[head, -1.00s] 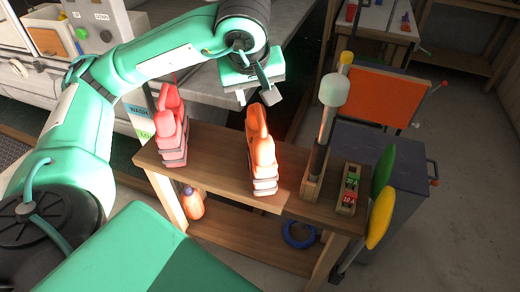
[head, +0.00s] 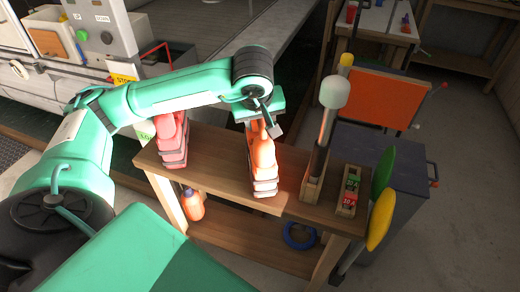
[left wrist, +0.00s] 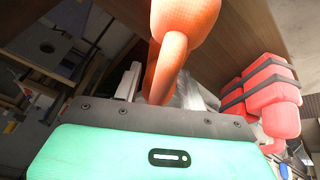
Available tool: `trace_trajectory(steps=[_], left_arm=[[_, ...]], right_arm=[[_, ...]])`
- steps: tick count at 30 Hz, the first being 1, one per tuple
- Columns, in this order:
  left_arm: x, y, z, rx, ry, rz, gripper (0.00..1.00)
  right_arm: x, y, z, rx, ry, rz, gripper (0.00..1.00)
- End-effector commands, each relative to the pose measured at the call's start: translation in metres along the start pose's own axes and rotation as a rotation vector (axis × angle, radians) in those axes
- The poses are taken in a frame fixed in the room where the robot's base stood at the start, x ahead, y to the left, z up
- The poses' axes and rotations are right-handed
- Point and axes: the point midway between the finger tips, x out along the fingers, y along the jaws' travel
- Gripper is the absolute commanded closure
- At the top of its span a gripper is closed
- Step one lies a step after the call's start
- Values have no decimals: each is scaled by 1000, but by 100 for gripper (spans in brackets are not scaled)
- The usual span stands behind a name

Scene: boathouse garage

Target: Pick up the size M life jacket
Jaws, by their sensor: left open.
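Two life jackets stand upright on a wooden bench (head: 222,180): a red one (head: 173,150) at the left and an orange one (head: 263,165) near the middle. I cannot read a size on either. My left gripper (head: 262,126) is open at the top of the orange jacket and hides part of its collar. In the left wrist view, the orange collar (left wrist: 185,22) reaches down between the open fingers (left wrist: 163,90). The red jacket (left wrist: 268,92) shows at the right there. My right gripper is not in view.
A post with a pale rounded top (head: 334,92) and a small block with green and red labels (head: 349,190) stand on the bench's right part. Green and yellow discs (head: 380,218) are beside it. An orange bottle (head: 194,207) and blue ring (head: 299,236) are on the lower shelf.

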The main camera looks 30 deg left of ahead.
Motion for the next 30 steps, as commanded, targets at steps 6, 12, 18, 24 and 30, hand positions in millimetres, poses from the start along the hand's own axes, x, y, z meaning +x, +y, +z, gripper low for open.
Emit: trace_trajectory(steps=[6,12,18,24,30], left_arm=[[7,0,0,0,1,2,58],[7,0,0,0,1,2,78],[6,0,0,0,1,2,100],[6,0,0,0,2,3,100],[4,1,-1,-1,2,3,100]], right_arm=[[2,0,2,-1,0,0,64],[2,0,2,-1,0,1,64],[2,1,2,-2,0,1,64],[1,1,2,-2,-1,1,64],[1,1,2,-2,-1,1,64]])
